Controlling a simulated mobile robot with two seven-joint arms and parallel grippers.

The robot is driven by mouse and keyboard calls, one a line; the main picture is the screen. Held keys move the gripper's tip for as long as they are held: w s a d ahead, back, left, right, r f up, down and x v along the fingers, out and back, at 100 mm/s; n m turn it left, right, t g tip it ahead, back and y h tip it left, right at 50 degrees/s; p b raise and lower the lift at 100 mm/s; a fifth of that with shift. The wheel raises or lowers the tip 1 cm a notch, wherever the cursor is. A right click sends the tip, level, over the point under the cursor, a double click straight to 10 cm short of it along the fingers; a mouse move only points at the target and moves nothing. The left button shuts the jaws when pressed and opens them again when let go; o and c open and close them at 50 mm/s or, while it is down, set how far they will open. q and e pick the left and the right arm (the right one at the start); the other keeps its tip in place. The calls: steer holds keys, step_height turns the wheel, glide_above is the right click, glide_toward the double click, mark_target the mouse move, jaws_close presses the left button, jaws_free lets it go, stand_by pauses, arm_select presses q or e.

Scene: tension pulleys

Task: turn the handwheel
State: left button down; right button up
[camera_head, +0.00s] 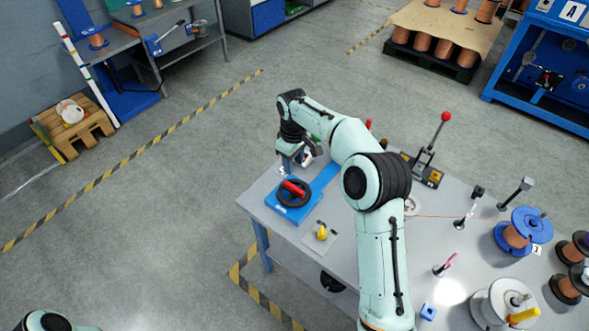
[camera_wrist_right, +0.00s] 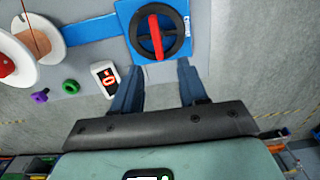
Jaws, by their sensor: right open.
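The handwheel (camera_head: 306,197) is a black wheel with a red bar across it, on a blue base (camera_head: 285,211) at the left corner of the grey table. In the right wrist view the handwheel (camera_wrist_right: 178,22) is at the top centre, its red bar upright in the picture. My right gripper (camera_head: 292,163) is beside the wheel, partly hidden by its wrist. In the wrist view its two dark blue fingers (camera_wrist_right: 161,68) are apart with nothing between them, pointing at the base just short of the wheel. My left gripper is out of view.
A small display with orange digits (camera_wrist_right: 104,78) and a green knob (camera_wrist_right: 70,87) are left of the fingers in the wrist view. A yellow knob (camera_head: 322,232) sits on a plate near the wheel. A red-knobbed lever (camera_head: 445,118) and spools (camera_head: 524,231) stand farther right.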

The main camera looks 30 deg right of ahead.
glide_above(294, 187)
step_height(294, 187, down, 5)
steer(key=shift+s+f+b, duration=0.1)
steer(key=shift+s+b, duration=0.05)
steer(key=shift+b, duration=0.25)
steer(key=f, duration=0.7)
steer(key=shift+w+f, duration=0.25)
steer(key=shift+f, duration=0.15)
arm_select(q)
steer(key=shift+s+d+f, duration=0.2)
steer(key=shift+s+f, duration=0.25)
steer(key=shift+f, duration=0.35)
arm_select(e)
jaws_close()
